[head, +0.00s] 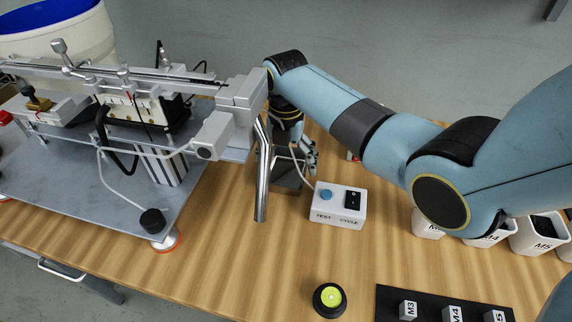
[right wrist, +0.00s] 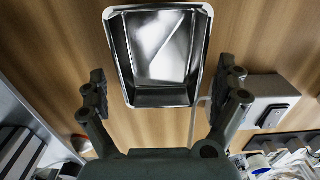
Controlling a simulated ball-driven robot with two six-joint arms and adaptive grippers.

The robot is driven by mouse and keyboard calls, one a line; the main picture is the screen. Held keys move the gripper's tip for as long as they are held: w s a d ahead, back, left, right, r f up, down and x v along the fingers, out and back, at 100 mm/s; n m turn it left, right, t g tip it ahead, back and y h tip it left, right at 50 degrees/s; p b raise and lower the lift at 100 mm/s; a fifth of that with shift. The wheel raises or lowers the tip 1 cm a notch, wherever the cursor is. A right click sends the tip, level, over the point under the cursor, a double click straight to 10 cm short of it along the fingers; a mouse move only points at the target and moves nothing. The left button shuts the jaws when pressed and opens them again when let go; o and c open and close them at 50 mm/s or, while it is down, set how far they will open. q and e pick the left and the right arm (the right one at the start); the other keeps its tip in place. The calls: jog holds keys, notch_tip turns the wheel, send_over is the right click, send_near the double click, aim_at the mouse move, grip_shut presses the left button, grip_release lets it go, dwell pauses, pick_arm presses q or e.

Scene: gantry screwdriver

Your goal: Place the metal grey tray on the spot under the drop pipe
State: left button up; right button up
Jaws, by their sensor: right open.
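The metal grey tray (head: 288,180) sits on the wooden table, partly hidden behind the drop pipe (head: 262,185) and my right gripper. In the right wrist view the tray (right wrist: 160,45) looks empty and shiny, with a raised rim. The drop pipe is a chrome tube slanting down from the gantry's end. My right gripper (head: 309,158) is over the tray's right side in the head view. In the right wrist view its open fingers (right wrist: 163,78) stand on either side of the tray's near end, with gaps. Whether the tray is directly under the pipe mouth cannot be told. My left gripper is out of view.
The gantry machine (head: 120,110) fills the left of the table. A white TEST/CYCLE box (head: 338,204) with a cable stands close to the tray's right. White labelled bins (head: 430,222), a black rack (head: 440,305) and a round bubble level (head: 330,299) are nearby.

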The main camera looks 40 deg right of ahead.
notch_tip(320, 180, up, 8)
jog(key=p, duration=0.1)
jog(key=b, duration=0.9)
send_over(288, 165)
jog(key=shift+t+y, duration=0.3)
jog(key=shift+t, duration=0.1)
notch_tip(288, 165, down, 6)
jog(key=shift+d+r, duration=0.1)
jog(key=shift+d, duration=0.05)
notch_tip(288, 165, down, 5)
jog(key=shift+s+f+b, duration=0.15)
jog(key=shift+f+b, duration=0.05)
jog(key=shift+b, duration=0.35)
jog(key=shift+r, duration=0.1)
jog(key=c, duration=1.1)
